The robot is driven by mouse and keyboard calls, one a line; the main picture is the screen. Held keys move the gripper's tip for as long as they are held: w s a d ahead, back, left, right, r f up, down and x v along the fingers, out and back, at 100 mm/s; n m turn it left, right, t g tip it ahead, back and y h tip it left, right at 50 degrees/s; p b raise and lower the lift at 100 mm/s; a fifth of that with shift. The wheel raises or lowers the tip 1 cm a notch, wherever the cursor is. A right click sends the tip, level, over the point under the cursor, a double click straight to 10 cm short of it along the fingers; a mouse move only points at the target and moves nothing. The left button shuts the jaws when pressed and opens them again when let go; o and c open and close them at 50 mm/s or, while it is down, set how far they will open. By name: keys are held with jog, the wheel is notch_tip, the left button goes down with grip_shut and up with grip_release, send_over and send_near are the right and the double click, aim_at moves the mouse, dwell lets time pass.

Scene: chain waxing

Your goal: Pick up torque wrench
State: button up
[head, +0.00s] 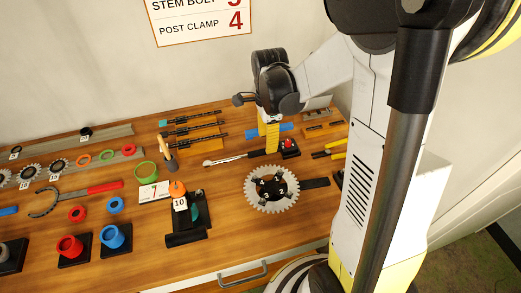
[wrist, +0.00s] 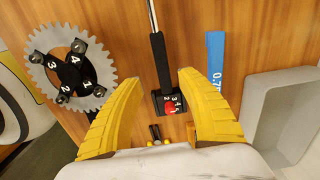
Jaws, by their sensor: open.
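The torque wrench shows in the head view as a silver shaft (head: 228,160) with a round end at the left, lying on the wooden bench. In the wrist view its black handle (wrist: 159,62) runs between my fingertips, with the shaft rising to the top edge. A black block with a red knob and small numbers (wrist: 170,104) sits at the handle's near end; it also shows in the head view (head: 289,148). My gripper (wrist: 158,74) is open, with yellow fingers either side of the handle and apart from it. In the head view my gripper (head: 271,138) partly hides the handle.
A toothed chainring (wrist: 72,72) with numbered bolts lies left of the handle in the wrist view. A blue labelled strip (wrist: 215,60) and a grey bin (wrist: 280,110) are to the right. An orange-topped tool stand (head: 186,218) is left of the chainring (head: 272,205) in the head view.

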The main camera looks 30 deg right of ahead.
aim_at(250, 156)
jog(key=f, duration=0.2)
jog(key=f+b, duration=0.1)
jog(key=f, duration=0.1)
jog(key=f+b, duration=0.1)
jog(key=f, duration=0.1)
jog(key=shift+w+f, duration=0.2)
jog(key=shift+w, duration=0.1)
jog(key=shift+r, duration=0.1)
grip_shut()
